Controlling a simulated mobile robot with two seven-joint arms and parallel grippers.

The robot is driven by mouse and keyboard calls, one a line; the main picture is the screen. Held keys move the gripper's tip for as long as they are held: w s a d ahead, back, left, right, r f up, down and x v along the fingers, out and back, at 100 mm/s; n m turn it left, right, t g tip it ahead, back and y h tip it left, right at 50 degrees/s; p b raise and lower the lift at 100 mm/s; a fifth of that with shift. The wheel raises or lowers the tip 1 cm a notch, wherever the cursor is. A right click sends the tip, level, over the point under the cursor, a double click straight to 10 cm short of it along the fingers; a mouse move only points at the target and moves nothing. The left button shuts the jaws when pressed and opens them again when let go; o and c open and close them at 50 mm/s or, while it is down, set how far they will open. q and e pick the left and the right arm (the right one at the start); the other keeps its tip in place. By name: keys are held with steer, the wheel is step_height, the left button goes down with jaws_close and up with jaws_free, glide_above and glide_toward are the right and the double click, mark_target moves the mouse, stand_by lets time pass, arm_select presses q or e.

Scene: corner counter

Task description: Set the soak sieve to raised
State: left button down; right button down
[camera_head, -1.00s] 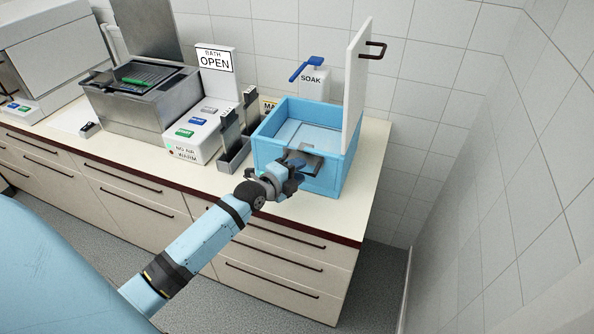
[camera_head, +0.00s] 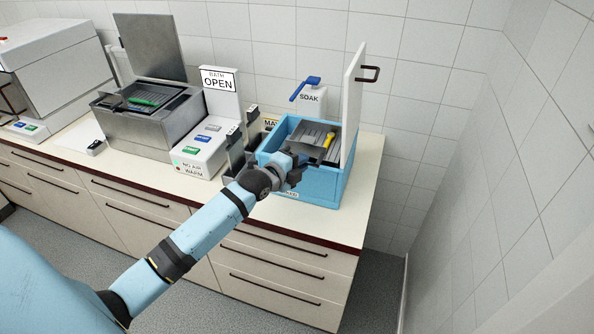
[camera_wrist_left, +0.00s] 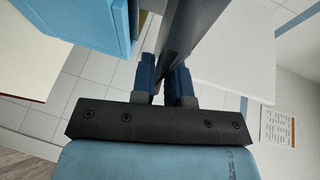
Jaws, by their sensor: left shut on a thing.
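The soak sieve (camera_head: 311,135) is a grey slatted tray showing near the top of the blue soak box (camera_head: 318,187) in the head view. A yellow item (camera_head: 328,140) lies on it. My left gripper (camera_head: 293,165) is at the front of the box and shut on a dark grey plate at the sieve's front. In the left wrist view the two blue fingers (camera_wrist_left: 174,80) close on this dark plate (camera_wrist_left: 190,35) from both sides. The fingers hide part of the grip in the head view. My right gripper is not in view.
A white lid (camera_head: 352,105) stands upright at the box's right side. A blue lever (camera_head: 305,88) is on the SOAK unit (camera_head: 311,99) behind. A metal bath (camera_head: 150,118) with its lid open and a button panel (camera_head: 200,150) stand to the left.

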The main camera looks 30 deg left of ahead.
arm_select(q)
steer(key=shift+w+r, duration=0.1)
steer(key=shift+r, duration=0.2)
steer(key=c, duration=1.1)
jaws_free()
steer(key=shift+c, duration=0.2)
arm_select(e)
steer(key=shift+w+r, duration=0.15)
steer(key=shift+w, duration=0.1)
